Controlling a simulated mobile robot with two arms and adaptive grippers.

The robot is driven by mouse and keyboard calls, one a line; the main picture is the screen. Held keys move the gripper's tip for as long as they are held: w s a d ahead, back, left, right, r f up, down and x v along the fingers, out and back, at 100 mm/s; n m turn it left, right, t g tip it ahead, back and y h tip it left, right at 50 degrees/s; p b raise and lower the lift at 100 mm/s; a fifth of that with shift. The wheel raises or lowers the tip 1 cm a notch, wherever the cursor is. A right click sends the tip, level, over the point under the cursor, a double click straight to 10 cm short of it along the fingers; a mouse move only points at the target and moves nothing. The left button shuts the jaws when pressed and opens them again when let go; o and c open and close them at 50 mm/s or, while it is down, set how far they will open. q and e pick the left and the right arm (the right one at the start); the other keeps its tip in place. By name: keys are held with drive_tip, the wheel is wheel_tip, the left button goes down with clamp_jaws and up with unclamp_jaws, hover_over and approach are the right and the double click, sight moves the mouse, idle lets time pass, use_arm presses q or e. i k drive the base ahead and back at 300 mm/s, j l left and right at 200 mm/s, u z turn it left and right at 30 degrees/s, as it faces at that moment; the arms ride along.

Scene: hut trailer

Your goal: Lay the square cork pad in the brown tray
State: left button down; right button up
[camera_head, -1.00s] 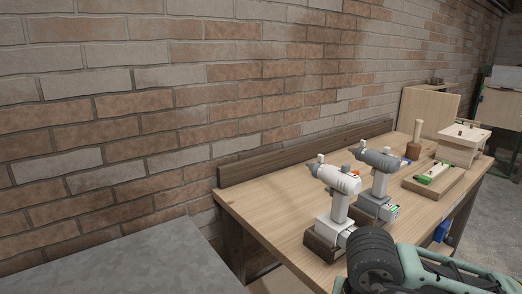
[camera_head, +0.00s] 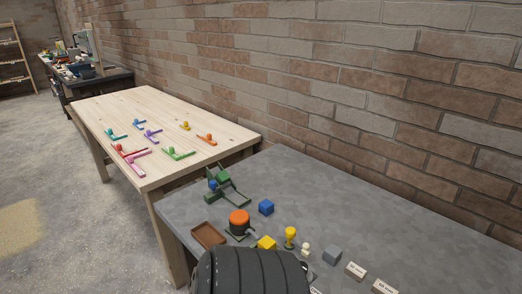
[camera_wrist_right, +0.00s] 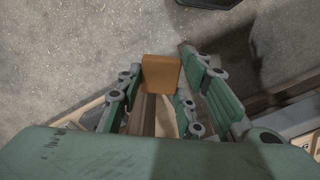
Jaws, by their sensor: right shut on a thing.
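The brown tray (camera_head: 208,235) is a shallow tray near the front left edge of the grey table in the head view. It looks empty. In the right wrist view my right gripper (camera_wrist_right: 161,85) is shut on an orange-brown square-faced piece, which looks like the cork pad (camera_wrist_right: 160,71). The pad shows between the fingers, over grey floor. The pad and right gripper do not show in the head view, so their distance from the tray cannot be told. My left gripper is in neither view.
On the grey table (camera_head: 400,236), an orange-topped cylinder (camera_head: 239,220), yellow block (camera_head: 266,243), blue cube (camera_head: 266,207), yellow cup-like piece (camera_head: 290,236) and green stand (camera_head: 222,185) are near the tray. A wooden table (camera_head: 150,103) with several coloured pieces stands beyond.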

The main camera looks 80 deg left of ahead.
sight(208, 238)
drive_tip(key=k+j, duration=0.55)
drive_tip(key=k, duration=0.15)
drive_tip(key=k+j, duration=0.55)
drive_tip(key=k, duration=0.15)
drive_tip(key=k+j+u, duration=0.25)
drive_tip(key=u, duration=0.15)
drive_tip(key=k+j+u, duration=0.5)
drive_tip(key=j+u, duration=0.25)
